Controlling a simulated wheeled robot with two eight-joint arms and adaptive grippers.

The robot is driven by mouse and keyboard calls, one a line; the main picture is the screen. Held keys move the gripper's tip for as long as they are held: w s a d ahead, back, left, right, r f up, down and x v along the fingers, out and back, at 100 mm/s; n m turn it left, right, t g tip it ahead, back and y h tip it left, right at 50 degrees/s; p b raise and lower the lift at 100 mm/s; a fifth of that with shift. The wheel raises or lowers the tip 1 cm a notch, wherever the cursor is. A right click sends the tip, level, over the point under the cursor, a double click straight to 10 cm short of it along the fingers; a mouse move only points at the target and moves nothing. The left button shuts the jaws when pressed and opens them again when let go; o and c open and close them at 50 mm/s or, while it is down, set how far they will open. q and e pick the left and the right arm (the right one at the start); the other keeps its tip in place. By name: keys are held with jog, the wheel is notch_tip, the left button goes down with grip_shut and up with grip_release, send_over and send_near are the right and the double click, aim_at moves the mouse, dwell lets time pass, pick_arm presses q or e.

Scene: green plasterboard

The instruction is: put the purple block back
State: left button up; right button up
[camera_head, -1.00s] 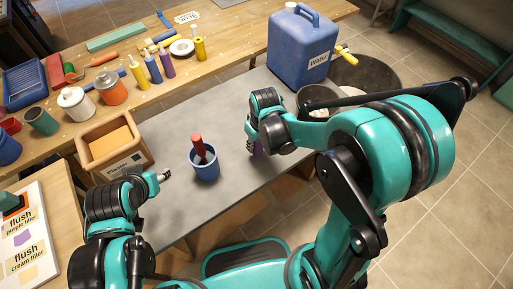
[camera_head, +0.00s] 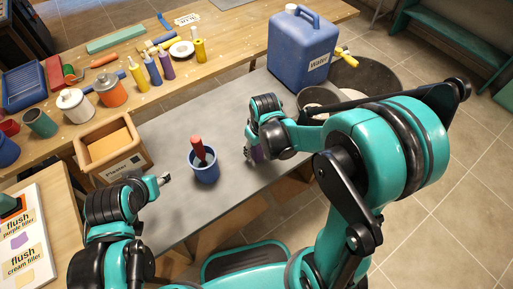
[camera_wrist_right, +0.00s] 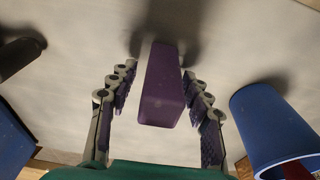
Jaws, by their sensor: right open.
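The purple block (camera_wrist_right: 163,95) stands on the grey tabletop (camera_head: 232,95). In the right wrist view it is between the two spread fingers of my right gripper (camera_wrist_right: 160,80), with a gap on each side. In the head view only a bit of the purple block (camera_head: 257,154) shows beside my right gripper (camera_head: 249,151); the wrist hides the rest. My left gripper (camera_head: 164,179) is over the left part of the grey table, away from the block. Its fingers are too small to judge.
A blue cup (camera_head: 205,172) with a red-handled tool stands left of my right gripper. A plaster box (camera_head: 112,165) is farther left. A blue water can (camera_head: 301,50) and a bucket (camera_head: 318,98) stand at the back right. Flush cards (camera_head: 20,250) lie at the lower left.

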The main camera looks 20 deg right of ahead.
jog(key=r+p, duration=0.1)
jog(key=r, duration=0.2)
jog(key=s+r+p, duration=0.1)
jog(key=r, duration=0.3)
jog(key=r+p, duration=0.2)
jog(key=r, duration=0.1)
jog(key=shift+s+d+r, duration=0.2)
jog(key=shift+s+d, duration=0.05)
jog(key=shift+s, duration=0.05)
jog(key=shift+s+r, duration=0.15)
jog(key=shift+r, duration=0.5)
jog(key=s+d+r+m+t, duration=0.4)
jog(key=s+r+t, duration=0.1)
jog(key=s, duration=0.4)
jog(key=shift+d+r+t+h, duration=0.15)
jog(key=shift+r+t+h, duration=0.15)
jog(key=shift+r, duration=0.55)
